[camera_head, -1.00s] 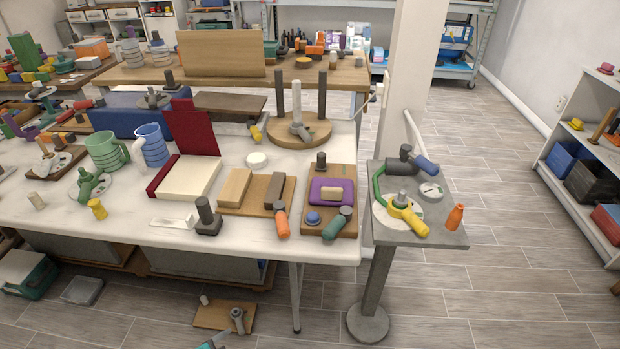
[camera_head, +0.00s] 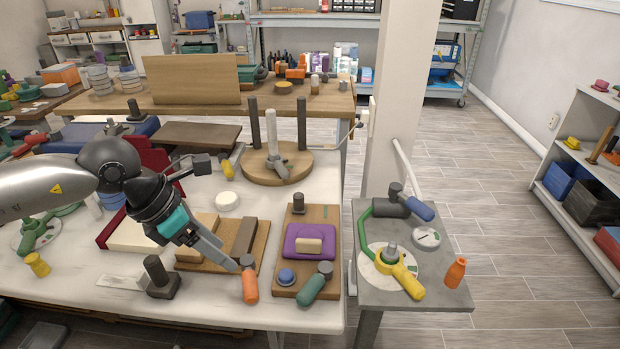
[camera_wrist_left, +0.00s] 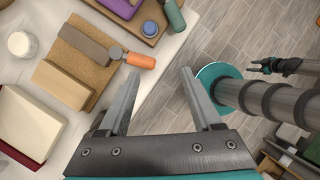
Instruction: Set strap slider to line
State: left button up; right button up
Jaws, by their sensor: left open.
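I cannot tell for sure which part is the strap slider. A purple pad with a tan block on it (camera_head: 308,244) lies on a wooden board (camera_head: 322,215) with a blue knob and a green-handled tool. Left of it, a brown board (camera_head: 262,236) carries a pale block and a dark bar, with an orange-handled tool (camera_head: 249,282) at its front edge. No line can be made out. My left gripper (camera_head: 228,258) is empty above the brown board's front, just left of the orange handle. Its fingers (camera_wrist_left: 160,92) are spread in the wrist view.
A dark upright post (camera_head: 157,272) stands near the front. A round wooden base with three posts (camera_head: 275,165) stands behind.

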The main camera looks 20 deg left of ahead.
aim_at(300, 207)
jog(key=i, duration=0.95)
